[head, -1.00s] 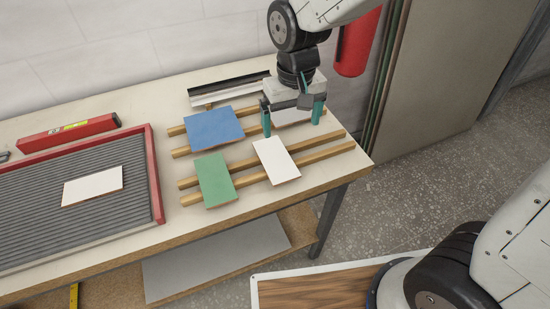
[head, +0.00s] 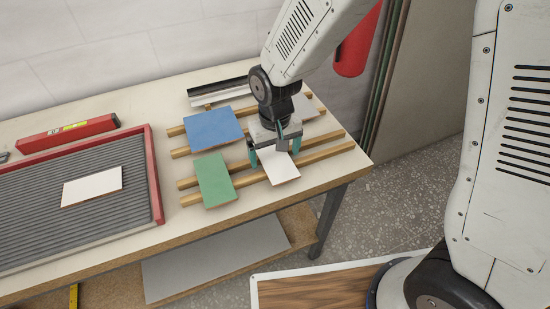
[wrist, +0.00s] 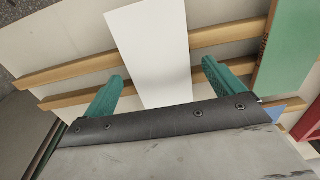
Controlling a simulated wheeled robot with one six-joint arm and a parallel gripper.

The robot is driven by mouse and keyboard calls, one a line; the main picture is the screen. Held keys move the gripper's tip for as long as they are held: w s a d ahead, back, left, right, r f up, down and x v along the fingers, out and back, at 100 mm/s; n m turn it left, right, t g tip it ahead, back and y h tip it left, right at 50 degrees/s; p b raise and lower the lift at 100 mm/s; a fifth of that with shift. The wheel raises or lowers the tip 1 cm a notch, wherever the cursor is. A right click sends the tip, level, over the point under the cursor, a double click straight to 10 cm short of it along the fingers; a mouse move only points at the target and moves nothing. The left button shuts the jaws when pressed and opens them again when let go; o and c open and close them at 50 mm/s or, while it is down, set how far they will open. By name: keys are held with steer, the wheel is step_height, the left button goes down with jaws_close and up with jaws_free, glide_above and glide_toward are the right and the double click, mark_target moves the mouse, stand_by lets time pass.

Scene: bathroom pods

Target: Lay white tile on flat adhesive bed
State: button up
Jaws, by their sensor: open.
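A white tile (head: 282,170) lies across the front pair of wooden strips on the bench. My gripper (head: 274,163) is open above it, its teal fingers at either side of the tile. In the wrist view the same white tile (wrist: 150,50) runs between the open fingers of my gripper (wrist: 158,85), with a gap on each side. A second white tile (head: 304,106) on the back strips is partly hidden by my arm. Another white tile (head: 92,186) lies slightly askew on the grey ridged adhesive bed (head: 60,235), which has a red frame.
A blue tile (head: 213,128) lies on the back strips and a green tile (head: 213,179) on the front strips (head: 330,151). A red level (head: 68,132) lies behind the bed. A metal angle profile (head: 216,92) lies at the back. Much of the bed is bare.

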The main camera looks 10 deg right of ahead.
steer(key=c, duration=1.2)
steer(key=shift+r, duration=0.15)
